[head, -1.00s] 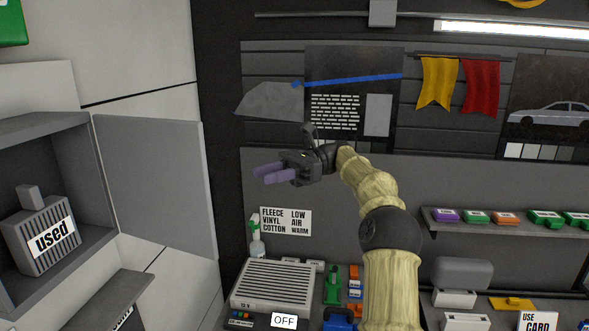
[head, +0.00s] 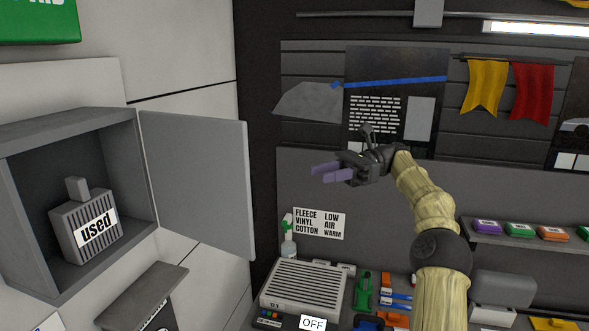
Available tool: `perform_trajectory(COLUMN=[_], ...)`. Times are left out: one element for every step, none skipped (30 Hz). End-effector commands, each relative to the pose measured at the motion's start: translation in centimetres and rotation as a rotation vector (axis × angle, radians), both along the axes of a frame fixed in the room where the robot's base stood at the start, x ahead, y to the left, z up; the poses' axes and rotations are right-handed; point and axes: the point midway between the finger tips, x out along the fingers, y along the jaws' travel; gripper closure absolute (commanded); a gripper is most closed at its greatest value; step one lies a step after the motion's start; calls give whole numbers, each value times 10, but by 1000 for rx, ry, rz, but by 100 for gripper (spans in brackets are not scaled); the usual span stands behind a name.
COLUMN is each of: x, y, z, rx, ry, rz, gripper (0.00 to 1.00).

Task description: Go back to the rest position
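My gripper (head: 326,172) is raised in the middle of the head view, in front of the grey wall panel. Its two purple fingers point left and sit close to each other. I cannot tell whether there is a gap between them, and I see nothing held. My arm reaches up from the lower right, bent at the dark elbow joint. No marker for a rest position shows.
An open wall cabinet (head: 195,185) at left holds a ribbed box labelled "used" (head: 86,228); its door stands out to the right. Below my gripper are a grey ribbed machine (head: 305,287), an "OFF" sign (head: 313,323), a spray bottle (head: 288,245) and coloured tools.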

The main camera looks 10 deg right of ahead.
Motion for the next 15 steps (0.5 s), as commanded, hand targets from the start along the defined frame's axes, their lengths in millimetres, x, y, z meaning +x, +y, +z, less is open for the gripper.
perform_trajectory(x=[0, 1, 2, 3, 5, 7, 9, 11, 14, 15, 16, 17, 17, 16, 14], y=[1, 3, 8, 13, 20, 31, 40, 52, 67, 80, 92, 107, 118, 128, 139], z=[-1, -2, -4, -7, -11, -19, -25, -33, -46, -57, -69, -85, -98, -111, -128], rx=[-2, -5, -12, -21, -32, -52, -72, -94, -130, -158, -191, -236, -271, -305, -353], ry=[0, 0, -2, -3, -5, -9, -13, -20, -32, -43, -57, -79, -97, -116, -144], rz=[0, 0, -1, -1, -3, -6, -11, -14, -20, -24, -28, -33, -35, -37, -37], gripper=[68, 68, 68, 68, 68, 68, 68, 68, 68, 68, 68, 68, 68, 68, 68])
